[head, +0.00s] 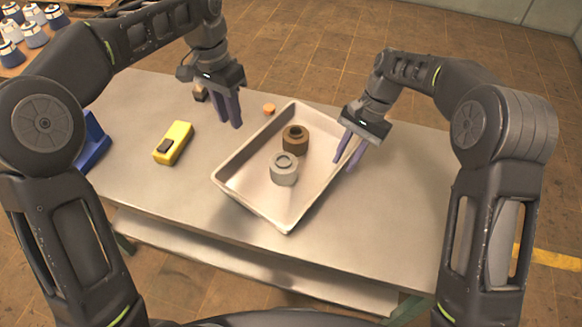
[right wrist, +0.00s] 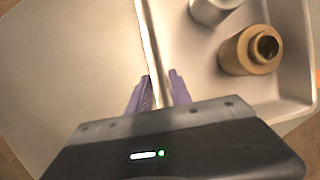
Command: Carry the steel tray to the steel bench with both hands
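The steel tray (head: 240,200) lies slanted on a steel-topped table and holds a brown metal ring-shaped part (head: 295,139) and a grey one (head: 284,170). My right gripper (head: 348,156) is at the tray's right rim, fingers pointing down. In the right wrist view its fingers (right wrist: 160,88) stand on either side of the rim, with a gap between them. My left gripper (head: 230,112) is beyond the tray's left side, apart from it, with its two fingers slightly spread and nothing between them. Whether this table is the steel bench I cannot tell.
On the table (head: 150,205) left of the tray are a yellow device (head: 173,143), a blue bin (head: 93,142), a small dark object (head: 200,93) and an orange disc (head: 269,109). Several blue-and-white items (head: 33,30) stand at the far left. The table's right end is clear.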

